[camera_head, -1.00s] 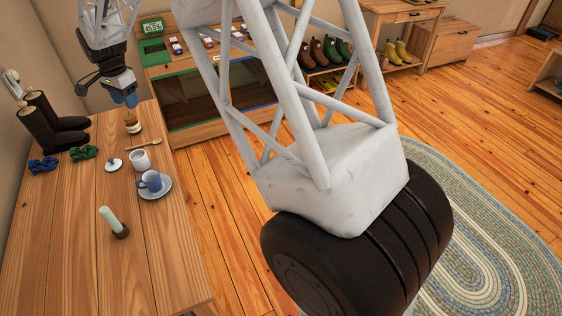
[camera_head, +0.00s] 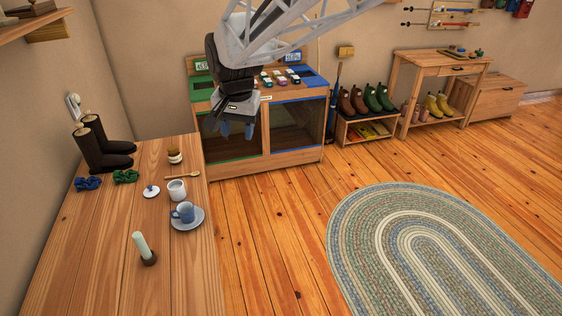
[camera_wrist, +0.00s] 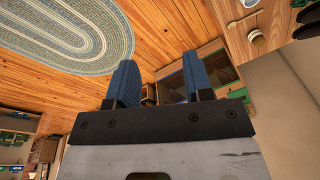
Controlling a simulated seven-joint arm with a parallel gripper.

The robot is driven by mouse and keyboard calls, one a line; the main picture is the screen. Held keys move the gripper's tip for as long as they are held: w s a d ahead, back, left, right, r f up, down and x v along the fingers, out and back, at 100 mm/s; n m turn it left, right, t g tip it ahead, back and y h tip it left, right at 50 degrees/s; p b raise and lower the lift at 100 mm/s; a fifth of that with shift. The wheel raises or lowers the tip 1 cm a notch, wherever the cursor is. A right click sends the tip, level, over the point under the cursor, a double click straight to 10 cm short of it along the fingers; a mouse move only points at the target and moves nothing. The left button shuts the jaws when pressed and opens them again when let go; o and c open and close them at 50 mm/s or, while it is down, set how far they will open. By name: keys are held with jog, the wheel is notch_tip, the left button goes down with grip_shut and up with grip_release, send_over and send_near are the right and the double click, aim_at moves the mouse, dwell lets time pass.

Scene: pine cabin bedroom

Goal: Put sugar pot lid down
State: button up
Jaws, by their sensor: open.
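The white sugar pot lid (camera_head: 152,191) lies on the wooden table (camera_head: 100,232), its dark knob on top. It sits just left of a white pot (camera_head: 177,190), apart from it; the pot looks like the sugar pot. My gripper (camera_head: 237,130) is open and empty, in the air beyond the table's far right corner and in front of the low cabinet. In the wrist view its two blue fingers (camera_wrist: 160,85) stand apart with nothing between them.
The front of the table is clear.

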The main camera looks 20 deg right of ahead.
jog(key=s+d+f+n, duration=0.1)
jog(key=s+d, duration=0.2)
jog(key=s, duration=0.6)
jog(key=s+d+f+n, duration=0.1)
jog(key=s+d+n, duration=0.1)
jog(key=s, duration=0.7)
jog(key=s+d+f+n+t, duration=0.1)
jog(key=s+d, duration=0.3)
jog(key=s, duration=0.4)
jog(key=shift+s+d+f+n, duration=0.15)
jog(key=shift+s+f+n, duration=0.25)
jog(key=shift+n, duration=0.1)
